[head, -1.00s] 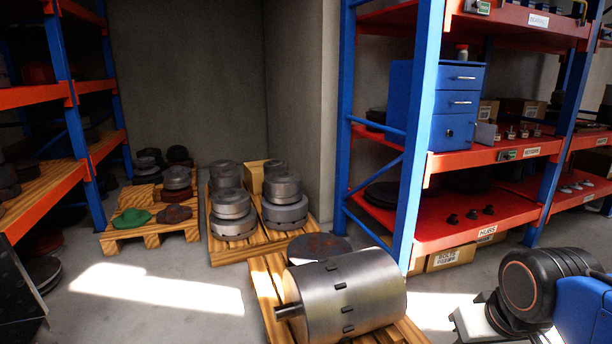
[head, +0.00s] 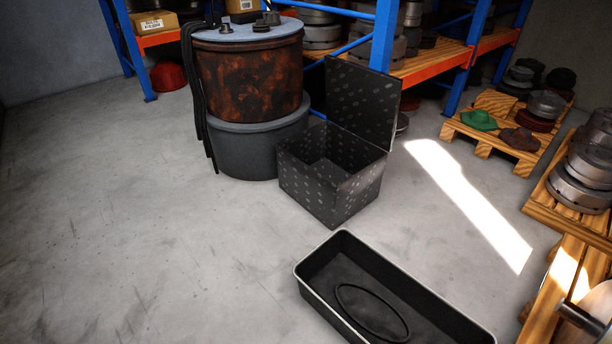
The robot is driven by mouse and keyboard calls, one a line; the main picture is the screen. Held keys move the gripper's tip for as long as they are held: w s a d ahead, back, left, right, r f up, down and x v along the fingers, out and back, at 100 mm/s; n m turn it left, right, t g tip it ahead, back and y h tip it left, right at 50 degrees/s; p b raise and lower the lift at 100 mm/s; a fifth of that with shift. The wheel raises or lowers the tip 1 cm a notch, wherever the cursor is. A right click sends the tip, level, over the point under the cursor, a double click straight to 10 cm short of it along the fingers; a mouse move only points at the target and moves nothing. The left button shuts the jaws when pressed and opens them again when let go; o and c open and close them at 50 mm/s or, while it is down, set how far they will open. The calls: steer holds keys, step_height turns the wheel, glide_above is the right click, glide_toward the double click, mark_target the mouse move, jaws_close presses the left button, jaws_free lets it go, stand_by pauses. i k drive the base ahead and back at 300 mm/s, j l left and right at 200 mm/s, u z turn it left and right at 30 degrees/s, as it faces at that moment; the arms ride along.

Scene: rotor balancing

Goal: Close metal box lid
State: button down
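The metal box (head: 318,190) is dark grey with light spots and stands on the floor near the middle of the head view. Its lid (head: 364,100) stands upright, open, along the box's back right side. The inside that shows looks empty, though its floor is partly hidden by the front walls. My gripper is not in view.
A rusty drum (head: 250,75) on a grey tub (head: 245,150) stands close behind the box on the left, with black hoses hanging down. A black tray (head: 465,330) holding a ring lies in front. Pallets (head: 462,132) are at right. The left floor is clear.

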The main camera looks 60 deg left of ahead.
mark_target(365, 101)
steer(key=u, duration=1.9)
steer(key=i+j, duration=0.2)
steer(key=j, duration=0.15)
steer(key=i+j+z, duration=0.15)
steer(key=i+j, duration=0.2)
steer(key=j, duration=0.35)
steer(key=i+j+z, duration=0.1)
steer(key=j, duration=0.25)
steer(key=i, duration=0.1)
